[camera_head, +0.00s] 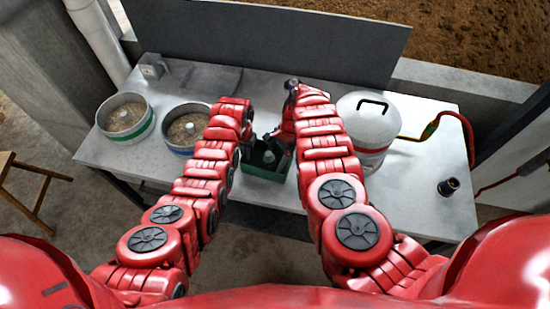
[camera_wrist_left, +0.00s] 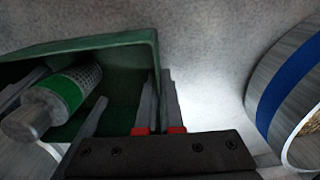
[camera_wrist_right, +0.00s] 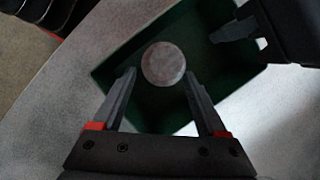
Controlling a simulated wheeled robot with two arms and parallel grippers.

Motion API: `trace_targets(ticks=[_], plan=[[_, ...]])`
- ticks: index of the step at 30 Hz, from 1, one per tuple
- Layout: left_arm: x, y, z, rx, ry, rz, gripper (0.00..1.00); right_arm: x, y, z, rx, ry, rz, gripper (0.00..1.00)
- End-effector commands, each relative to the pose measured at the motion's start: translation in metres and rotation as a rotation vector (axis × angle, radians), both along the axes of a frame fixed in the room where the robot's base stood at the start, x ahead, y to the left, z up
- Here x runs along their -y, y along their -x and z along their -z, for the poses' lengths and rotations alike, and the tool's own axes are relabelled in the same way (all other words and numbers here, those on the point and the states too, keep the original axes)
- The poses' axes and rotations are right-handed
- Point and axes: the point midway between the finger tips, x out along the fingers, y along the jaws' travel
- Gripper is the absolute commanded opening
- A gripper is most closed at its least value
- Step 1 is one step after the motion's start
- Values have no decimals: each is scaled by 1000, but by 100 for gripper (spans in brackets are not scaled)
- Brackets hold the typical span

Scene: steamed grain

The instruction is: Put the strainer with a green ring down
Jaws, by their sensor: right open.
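The strainer with a green ring (camera_wrist_left: 62,92) is a mesh cylinder with a grey end, inside the green box (camera_head: 262,172). Its round pale end (camera_wrist_right: 163,64) faces the right wrist camera, and it shows small in the head view (camera_head: 268,157). My right gripper (camera_wrist_right: 160,88) is open, its fingers on either side of the strainer with gaps visible. My left gripper (camera_wrist_left: 159,105) is closed on the box's side wall, one finger inside and one outside. Its inner finger also shows in the right wrist view. The strainer's lower end is hidden.
Two round grain pans, one green-banded (camera_head: 125,118) and one blue-banded (camera_head: 187,124), stand at left. A lidded white pot (camera_head: 368,125) with a hose stands right of my right arm. A small dark cup (camera_head: 448,187) is at far right.

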Motion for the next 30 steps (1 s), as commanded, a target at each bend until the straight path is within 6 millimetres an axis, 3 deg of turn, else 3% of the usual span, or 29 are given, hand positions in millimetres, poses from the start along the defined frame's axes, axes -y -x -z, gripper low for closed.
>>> trace_targets(ticks=[8, 21, 30], plan=[[0, 0, 0, 0, 0, 0, 0, 4, -3, -15, 3, -1, 3, 75], [0, 0, 0, 0, 1, 0, 0, 28, -16, -93, 2, -4, 1, 75], [0, 0, 0, 0, 1, 0, 0, 36, -19, -115, 0, -1, 0, 75]])
